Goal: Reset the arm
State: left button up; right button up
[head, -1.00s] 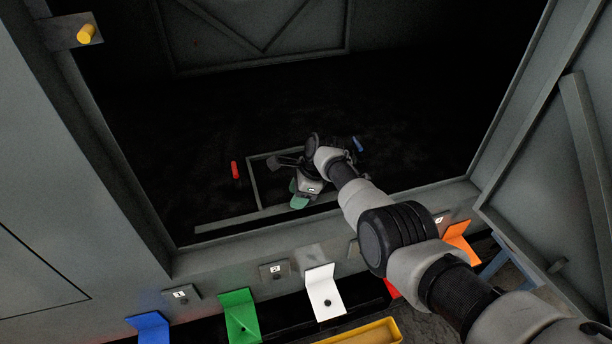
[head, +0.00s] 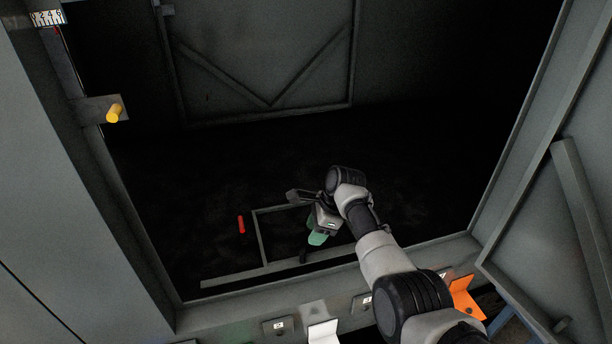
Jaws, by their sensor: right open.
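My right arm reaches in from the lower right, over the enclosure's front sill. My right gripper (head: 310,244) hangs inside the dark enclosure, near a grey frame (head: 262,240) on its floor. Its jaws are open, with a green part showing at the gripper; I see nothing clearly held. The wrist hides part of the frame. My left gripper is not in the head view.
A red peg (head: 241,224) stands left of the frame. A yellow knob (head: 114,113) sticks out from the left wall. A white tab (head: 323,333) and an orange tab (head: 466,299) sit along the front sill. An open door panel (head: 560,200) stands at the right.

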jog(key=s+d+f+n, duration=0.1)
jog(key=s+f, duration=0.1)
jog(key=s+d+f+n, duration=0.1)
jog(key=s+d+f, duration=0.1)
jog(key=s+d+f+n+t+h, duration=0.1)
jog(key=s+d+f, duration=0.1)
jog(key=f, duration=0.1)
jog(key=shift+s+d+n, duration=0.1)
jog(key=shift+s+n, duration=0.05)
jog(key=shift+n, duration=0.25)
jog(key=s+d+f+n+t+h, duration=0.1)
jog(key=s+d+n, duration=0.35)
jog(key=s, duration=0.65)
jog(key=s+d+n+t+h, duration=0.1)
jog(key=s+d+n, duration=0.2)
jog(key=s+n, duration=0.5)
jog(key=s+r+n+h, duration=0.1)
jog(key=s+r+n, duration=0.45)
jog(key=s, duration=0.95)
notch_tip(320, 180, down, 24)
jog(key=m, duration=0.2)
jog(key=s+d+f+g, duration=0.1)
jog(key=s+f, duration=0.7)
jog(key=s+d+f+g, duration=0.1)
jog(key=s+d+f, duration=0.1)
jog(key=s+f, duration=0.6)
jog(key=shift+s+d+f+n, duration=0.2)
jog(key=shift+d+f+n, duration=0.05)
jog(key=shift+d+n, duration=0.05)
